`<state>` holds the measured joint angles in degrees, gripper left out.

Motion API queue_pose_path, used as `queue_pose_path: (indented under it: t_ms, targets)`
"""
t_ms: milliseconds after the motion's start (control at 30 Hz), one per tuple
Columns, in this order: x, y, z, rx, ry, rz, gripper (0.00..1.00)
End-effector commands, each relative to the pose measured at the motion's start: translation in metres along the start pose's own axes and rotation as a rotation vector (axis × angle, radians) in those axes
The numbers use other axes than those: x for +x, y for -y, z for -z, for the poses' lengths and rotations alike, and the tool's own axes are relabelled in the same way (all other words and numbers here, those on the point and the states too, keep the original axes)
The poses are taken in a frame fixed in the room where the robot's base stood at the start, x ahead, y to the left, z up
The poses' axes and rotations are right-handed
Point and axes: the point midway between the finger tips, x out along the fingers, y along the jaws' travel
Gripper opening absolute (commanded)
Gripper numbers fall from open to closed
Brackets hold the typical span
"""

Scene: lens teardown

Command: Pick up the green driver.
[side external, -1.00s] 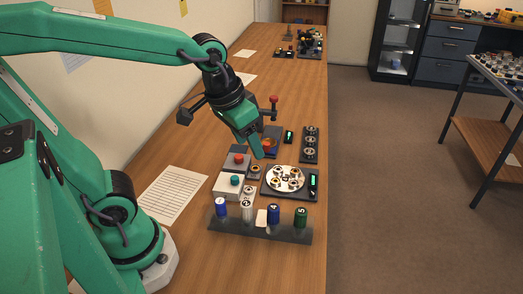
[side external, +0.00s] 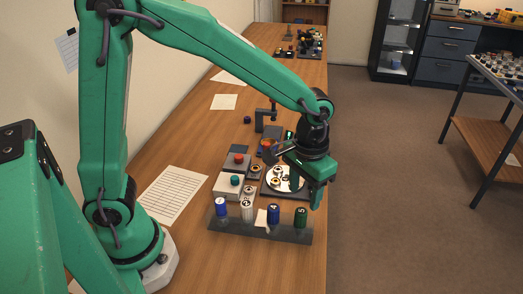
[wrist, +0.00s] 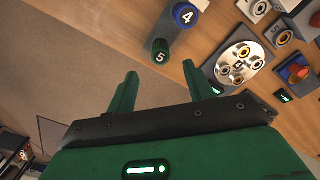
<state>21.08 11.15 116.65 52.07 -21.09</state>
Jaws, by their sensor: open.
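The green driver (side external: 301,217) stands upright at the right end of the dark rack (side external: 228,228), marked 5 on its top. It also shows in the wrist view (wrist: 160,50), a little beyond and between my two fingers. My gripper (side external: 318,200) is above and just right of the green driver in the side view, pointing down. In the wrist view my gripper (wrist: 160,83) has its two green fingers spread apart with nothing between them. The blue driver marked 4 (side external: 273,214) stands beside the green one, also seen in the wrist view (wrist: 185,15).
A white driver (side external: 247,210) and another blue driver (side external: 221,207) stand farther left in the rack. The table's right edge is close to the green driver.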

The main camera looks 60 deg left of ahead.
Motion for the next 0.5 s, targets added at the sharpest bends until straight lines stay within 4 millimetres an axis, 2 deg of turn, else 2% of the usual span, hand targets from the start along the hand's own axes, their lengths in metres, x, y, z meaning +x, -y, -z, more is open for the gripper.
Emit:
queue_pose_path:
  t_ms: [267, 500]
  targets:
    - [0.005, -0.001, 0.000, 0.000, 0.004, 0.001, 0.52]
    - [0.024, -0.001, 0.000, 0.000, 0.004, 0.002, 0.52]
